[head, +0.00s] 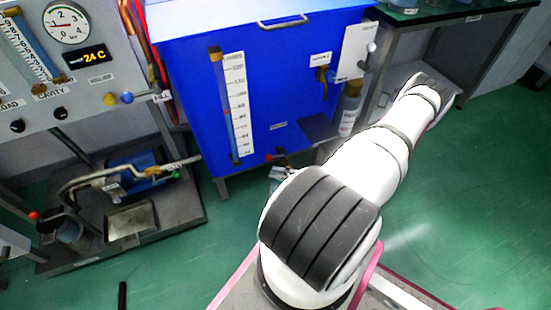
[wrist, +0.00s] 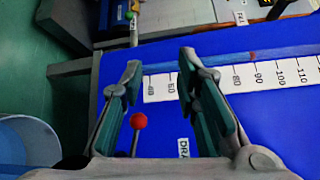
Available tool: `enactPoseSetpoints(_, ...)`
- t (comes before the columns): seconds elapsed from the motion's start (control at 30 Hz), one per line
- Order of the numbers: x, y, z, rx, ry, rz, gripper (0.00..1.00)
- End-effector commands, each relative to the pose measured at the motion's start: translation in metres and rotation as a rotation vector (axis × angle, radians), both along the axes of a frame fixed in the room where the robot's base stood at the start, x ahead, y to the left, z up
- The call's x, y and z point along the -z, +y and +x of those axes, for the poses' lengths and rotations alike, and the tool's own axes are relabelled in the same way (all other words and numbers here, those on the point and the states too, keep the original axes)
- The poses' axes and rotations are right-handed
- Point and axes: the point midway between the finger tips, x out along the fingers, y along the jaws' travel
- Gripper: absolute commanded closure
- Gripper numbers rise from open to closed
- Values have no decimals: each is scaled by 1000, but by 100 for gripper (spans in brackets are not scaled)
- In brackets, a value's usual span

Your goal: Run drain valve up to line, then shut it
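The blue tank (head: 285,70) fills the middle of the head view. A drain valve's red knob (head: 268,157) shows low on its front, under a small label. A sight tube beside a white numbered scale (head: 237,105) is to its upper left. In the wrist view, my gripper (wrist: 160,62) is open and empty. The red knob (wrist: 138,121) shows between its fingers, nearer the left one; whether they touch is unclear. A red mark (wrist: 252,56) lies on the tube near 90.
A grey-rimmed container (wrist: 28,122) is at the wrist view's left. A brass-coloured valve (head: 322,80) and a second scaled cylinder (head: 350,105) are on the tank's right side. A gauge panel (head: 75,50) stands left. Green floor (head: 470,200) is open at right.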

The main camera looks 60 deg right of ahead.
Motion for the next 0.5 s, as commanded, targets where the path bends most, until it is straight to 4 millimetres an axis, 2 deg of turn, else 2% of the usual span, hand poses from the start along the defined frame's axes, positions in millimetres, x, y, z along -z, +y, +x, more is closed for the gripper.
enactPoseSetpoints(0.1,24,-33,-10,238,18,71,71)
enactPoseSetpoints(0.2,40,-57,-22,393,34,94,71)
enactPoseSetpoints(0.37,54,-77,-37,529,53,104,71)
enactPoseSetpoints(0.5,57,-83,-35,555,56,102,71)
